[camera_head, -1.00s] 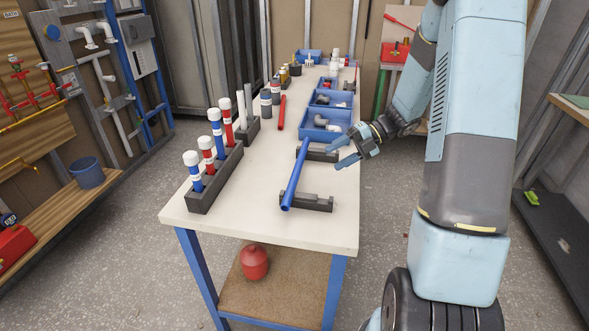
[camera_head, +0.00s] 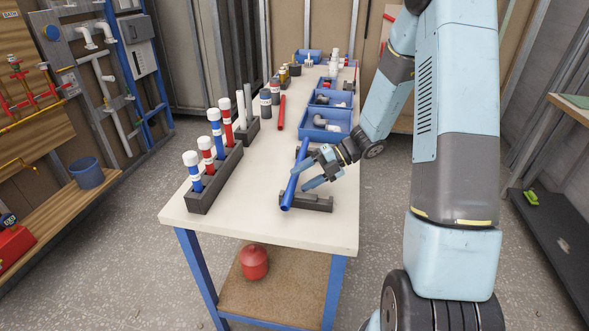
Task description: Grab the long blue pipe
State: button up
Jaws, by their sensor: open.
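The long blue pipe (camera_head: 290,190) lies lengthwise near the front right of the white workbench (camera_head: 240,220). It rests across two dark holders, the near one (camera_head: 316,203) clear to see and the far one mostly hidden by my gripper. My gripper (camera_head: 298,178) is open, with its blue fingers pointing left toward the middle of the pipe. One finger overlaps the pipe in this view. I cannot tell whether the fingers are around the pipe or above it.
A dark rack (camera_head: 217,178) with several red and blue capped tubes stands at the left. A short red pipe (camera_head: 281,112) lies farther back. Blue bins (camera_head: 325,125) with fittings line the right edge. A red canister (camera_head: 254,262) sits on the lower shelf.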

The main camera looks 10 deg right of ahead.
jog(key=shift+x, duration=0.8)
grip_shut()
